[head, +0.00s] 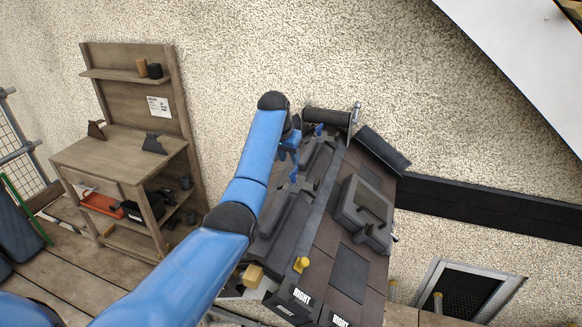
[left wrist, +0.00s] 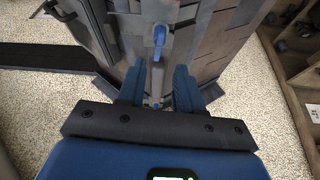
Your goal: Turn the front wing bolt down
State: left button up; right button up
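My left gripper (head: 291,154) is over the far part of the dark tiled roof piece (head: 324,228). In the left wrist view its two blue fingers (left wrist: 159,88) stand apart, with a thin grey bar visible between them. A blue wing-shaped piece (left wrist: 159,38) shows just beyond the fingertips and looks apart from them; in the head view a small blue piece (head: 293,175) shows just below the gripper. Another blue piece (head: 320,130) is near the roof's far end. I cannot tell which is the front wing bolt. My right gripper is not in view.
A dark box-like unit (head: 350,218) lies on the right of the roof. A wooden workbench (head: 120,150) stands to the left. A dark beam (head: 480,205) runs along the wall.

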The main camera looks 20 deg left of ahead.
aim_at(293, 170)
pick_arm(q)
jog(key=x, duration=0.4)
jog(key=shift+s+d+f+p, duration=0.1)
jog(key=shift+d+f+p, duration=0.05)
jog(key=shift+f+p, duration=0.15)
jog(key=shift+x, duration=0.95)
grip_shut()
